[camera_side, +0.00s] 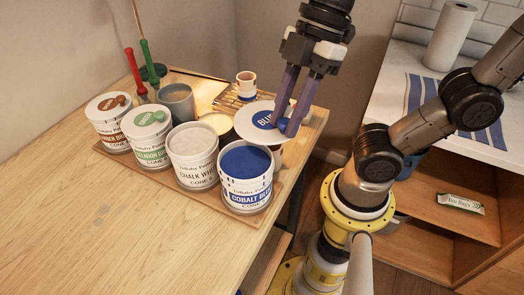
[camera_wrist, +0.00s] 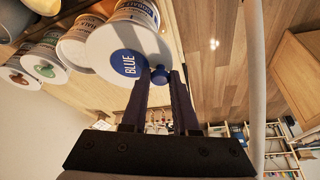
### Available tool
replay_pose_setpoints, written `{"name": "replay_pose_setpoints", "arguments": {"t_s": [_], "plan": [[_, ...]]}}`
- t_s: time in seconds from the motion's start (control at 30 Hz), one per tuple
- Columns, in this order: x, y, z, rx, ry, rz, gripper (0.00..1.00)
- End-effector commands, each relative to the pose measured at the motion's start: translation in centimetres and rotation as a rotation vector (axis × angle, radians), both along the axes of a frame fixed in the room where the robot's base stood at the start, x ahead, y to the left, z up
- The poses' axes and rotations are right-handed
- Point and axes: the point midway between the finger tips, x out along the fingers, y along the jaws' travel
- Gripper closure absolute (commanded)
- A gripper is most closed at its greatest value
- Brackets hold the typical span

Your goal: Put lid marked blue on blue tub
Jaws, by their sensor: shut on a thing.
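The white lid (camera_side: 248,117) has a blue centre disc lettered "BLUE" and a blue knob. My gripper (camera_side: 284,125) is shut on that knob and holds the lid in the air. In the side view the lid appears above and behind the blue tub. The blue tub (camera_side: 247,192), labelled "Cobalt Blue", stands upright and open at the table's right edge, its blue contents showing. In the wrist view the lid (camera_wrist: 106,52) is at my gripper's fingertips (camera_wrist: 160,76) and partly covers the blue tub (camera_wrist: 144,9).
The open chalk-white tub (camera_side: 194,165) stands next to the blue tub. A green-marked lidded tub (camera_side: 149,146) and a brown-marked lidded tub (camera_side: 113,133) are farther left. A grey cup (camera_side: 178,103) and a small cup (camera_side: 246,84) stand behind. The table's front left is bare.

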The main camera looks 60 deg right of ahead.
Motion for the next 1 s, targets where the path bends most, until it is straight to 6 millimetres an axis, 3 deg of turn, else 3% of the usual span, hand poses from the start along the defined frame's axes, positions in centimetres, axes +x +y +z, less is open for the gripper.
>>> {"name": "replay_pose_setpoints", "arguments": {"t_s": [0.1, 0.43, 0.63, 1.0], "plan": [[1.2, 1.0, -2.2, -0.003, 0.006, 0.002, 1.00], [2.9, 2.3, -4.7, -0.001, 0.005, 0.001, 1.00], [3.1, 2.4, -7.4, -0.001, 0.003, -0.001, 1.00], [3.1, 2.4, -8.0, 0.000, 0.000, -0.001, 1.00]]}}
